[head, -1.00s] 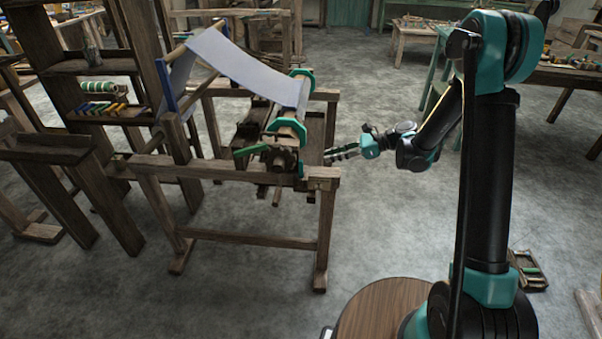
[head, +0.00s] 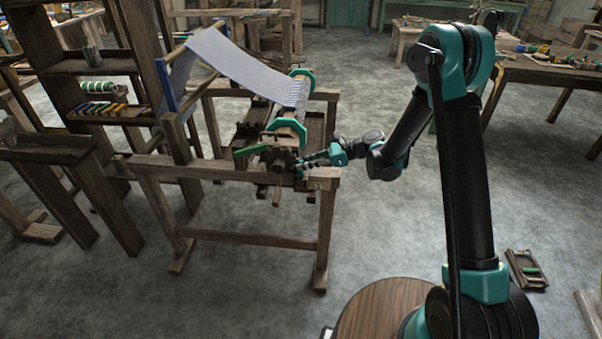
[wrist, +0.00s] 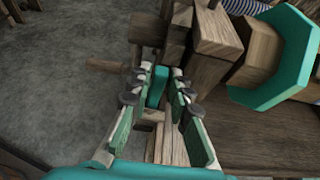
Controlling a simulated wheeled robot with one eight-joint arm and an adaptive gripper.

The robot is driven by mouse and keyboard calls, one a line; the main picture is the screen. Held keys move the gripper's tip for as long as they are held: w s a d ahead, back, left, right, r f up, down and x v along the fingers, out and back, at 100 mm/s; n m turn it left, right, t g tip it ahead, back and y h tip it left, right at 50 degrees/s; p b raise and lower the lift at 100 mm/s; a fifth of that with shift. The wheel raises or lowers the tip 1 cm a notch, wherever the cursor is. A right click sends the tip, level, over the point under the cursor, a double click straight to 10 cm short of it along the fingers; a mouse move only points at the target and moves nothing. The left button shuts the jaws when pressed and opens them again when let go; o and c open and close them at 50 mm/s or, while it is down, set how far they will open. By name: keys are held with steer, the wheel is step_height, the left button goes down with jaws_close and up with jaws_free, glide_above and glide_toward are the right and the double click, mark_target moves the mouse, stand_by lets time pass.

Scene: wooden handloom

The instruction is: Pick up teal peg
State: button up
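The teal peg (wrist: 157,87) stands at the loom's near right end, in front of wooden blocks. In the wrist view it shows between the fingertips of my gripper (wrist: 158,86). One finger is on each side of it, and the fingers look spread, with a narrow gap at least on the right side. In the head view my gripper (head: 305,164) is at the loom's right end, and the peg is mostly hidden there by the fingers. The wooden loom (head: 250,238) has white cloth (head: 232,62) on it.
A teal octagonal wheel (head: 290,128) sits on the loom's roller, and its rim is close to the right of my gripper in the wrist view (wrist: 310,55). A green lever (head: 250,149) lies to the left. A shelf (head: 95,68) stands at left.

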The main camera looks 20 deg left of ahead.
jaws_close()
steer(key=shift+r, duration=0.15)
